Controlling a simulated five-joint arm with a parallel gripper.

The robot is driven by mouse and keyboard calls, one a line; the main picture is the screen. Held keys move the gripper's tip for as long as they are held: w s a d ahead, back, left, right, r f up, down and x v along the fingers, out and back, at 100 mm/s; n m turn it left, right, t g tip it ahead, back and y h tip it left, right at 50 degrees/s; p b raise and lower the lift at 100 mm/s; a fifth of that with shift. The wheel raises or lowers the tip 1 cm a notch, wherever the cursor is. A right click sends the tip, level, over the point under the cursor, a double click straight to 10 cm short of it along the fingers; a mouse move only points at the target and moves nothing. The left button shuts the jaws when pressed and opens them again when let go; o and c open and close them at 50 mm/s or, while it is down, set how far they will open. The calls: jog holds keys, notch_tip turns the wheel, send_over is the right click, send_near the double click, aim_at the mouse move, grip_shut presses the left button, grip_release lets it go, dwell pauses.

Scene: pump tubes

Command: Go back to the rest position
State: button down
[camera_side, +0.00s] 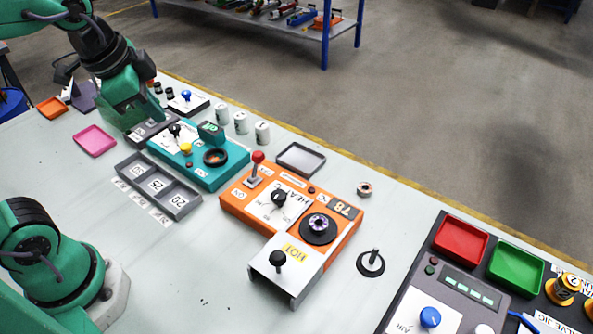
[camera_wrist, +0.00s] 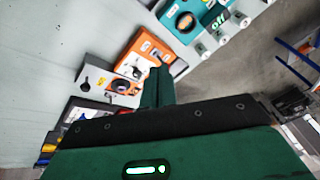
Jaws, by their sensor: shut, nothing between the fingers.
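My gripper (camera_side: 140,118) is at the upper left of the side view, pointing down by the left end of the teal box (camera_side: 228,168). In the wrist view its green fingers (camera_wrist: 158,78) are together with nothing between them. The teal box has a yellow knob, a black dial and a small display. It also shows at the top of the wrist view (camera_wrist: 197,12). I cannot tell from these views whether the fingertips touch anything.
An orange heater box (camera_side: 340,228) stands mid-table, with a grey three-slot tray (camera_side: 187,206) left of it. White cups (camera_side: 241,122) stand behind the teal box. A dark panel (camera_side: 440,235) with red and green trays is at right. The front table is mostly bare.

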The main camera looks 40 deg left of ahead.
jog(key=shift+s+a+f+n+t, duration=0.15)
jog(key=shift+s+f+n+t, duration=0.1)
jog(key=shift+s+n, duration=0.7)
jog(key=shift+s+a+f+n+t, duration=0.2)
jog(key=shift+s+f+n, duration=0.15)
jog(key=shift+n, duration=1.05)
jog(key=shift+s+a+f+n+t, duration=0.15)
jog(key=shift+s+f+n+t, duration=0.1)
jog(key=shift+s+n, duration=0.7)
